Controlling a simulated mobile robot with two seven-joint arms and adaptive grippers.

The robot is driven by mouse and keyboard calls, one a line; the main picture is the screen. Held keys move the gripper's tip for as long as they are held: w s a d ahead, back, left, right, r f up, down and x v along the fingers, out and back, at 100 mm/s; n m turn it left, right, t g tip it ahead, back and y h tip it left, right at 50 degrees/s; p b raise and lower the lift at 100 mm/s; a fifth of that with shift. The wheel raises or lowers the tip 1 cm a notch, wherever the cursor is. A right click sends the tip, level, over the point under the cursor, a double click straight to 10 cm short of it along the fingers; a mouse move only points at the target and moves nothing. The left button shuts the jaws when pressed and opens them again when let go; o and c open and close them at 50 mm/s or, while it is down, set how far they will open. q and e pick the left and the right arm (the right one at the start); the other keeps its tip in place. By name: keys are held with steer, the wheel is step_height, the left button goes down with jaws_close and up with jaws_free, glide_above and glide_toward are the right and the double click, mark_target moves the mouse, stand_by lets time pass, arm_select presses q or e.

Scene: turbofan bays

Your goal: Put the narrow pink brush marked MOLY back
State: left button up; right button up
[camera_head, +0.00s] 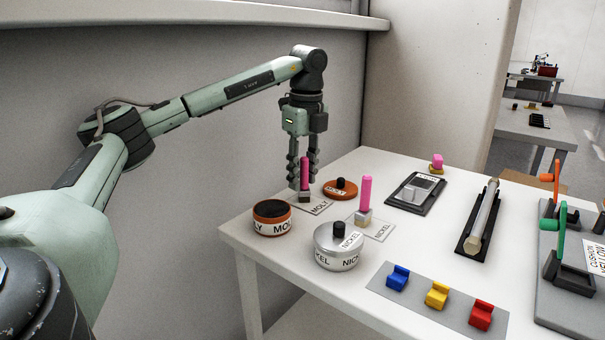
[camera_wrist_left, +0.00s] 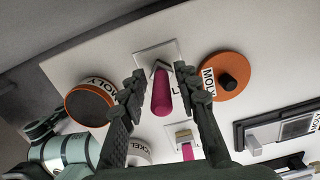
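The narrow dark-pink brush (camera_head: 305,173) stands upright on a white plate marked MOLY (camera_head: 319,207), its pale end down; it also shows in the left wrist view (camera_wrist_left: 161,95). My left gripper (camera_head: 302,178) points down over it, one finger on each side. In the left wrist view the fingers (camera_wrist_left: 160,88) look open, with a small gap either side of the handle. An orange-banded MOLY pot (camera_head: 272,230) stands open beside the plate. Its orange lid (camera_head: 335,194) with a black knob lies on the table. My right gripper is not in view.
A lighter pink brush (camera_head: 365,193) stands on the NICKEL plate (camera_head: 381,229), near the lidded silver NICKEL pot (camera_head: 337,257). A grey strip (camera_head: 415,305) with coloured blocks, a black tray (camera_head: 398,203) and a cylinder in a black cradle (camera_head: 480,222) stand rightward. A wall rises behind the table.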

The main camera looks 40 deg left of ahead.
arm_select(q)
steer(key=shift+r, duration=0.15)
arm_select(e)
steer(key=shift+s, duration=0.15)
arm_select(q)
steer(key=shift+r, duration=0.25)
steer(key=r, duration=1.1)
steer(key=shift+d+r, duration=0.25)
steer(key=shift+d, duration=0.1)
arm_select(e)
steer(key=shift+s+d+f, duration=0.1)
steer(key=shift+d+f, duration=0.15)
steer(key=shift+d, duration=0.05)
